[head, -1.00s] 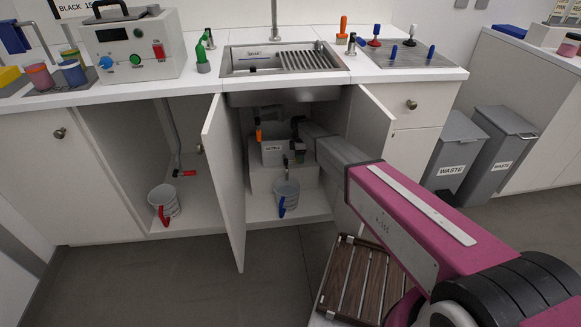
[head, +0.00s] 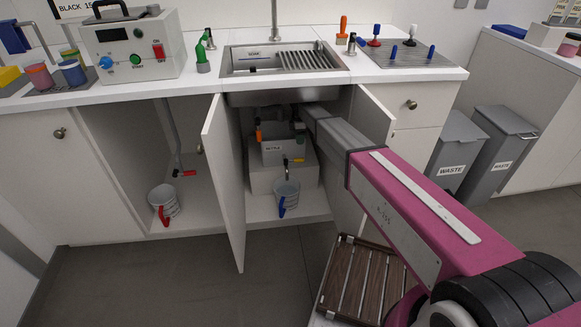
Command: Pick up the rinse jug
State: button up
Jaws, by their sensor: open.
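Two grey jugs stand on the cabinet floor. The jug with a blue handle (head: 288,187) is under the sink, below the small tap of the settling tank (head: 272,152). The jug with a red handle (head: 165,199) is in the bay to the left. Neither jug has a readable label, so I cannot tell by name which is the rinse jug. My gripper (head: 298,127) is deep in the sink cabinet, at the upper right of the tank, above and behind the blue-handled jug. It is open, dark and small in view; its fingertips are hard to make out. It is apart from both jugs.
Open doors flank the sink cabinet, the left door (head: 224,182) and the right door (head: 371,125). The tank stands on a white block (head: 262,181). The sink (head: 280,58) is overhead. A slatted wooden step (head: 360,278) stands on the floor in front. Waste bins (head: 497,155) stand at the right.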

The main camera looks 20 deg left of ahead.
aim_at(286, 199)
jog(key=k, duration=1)
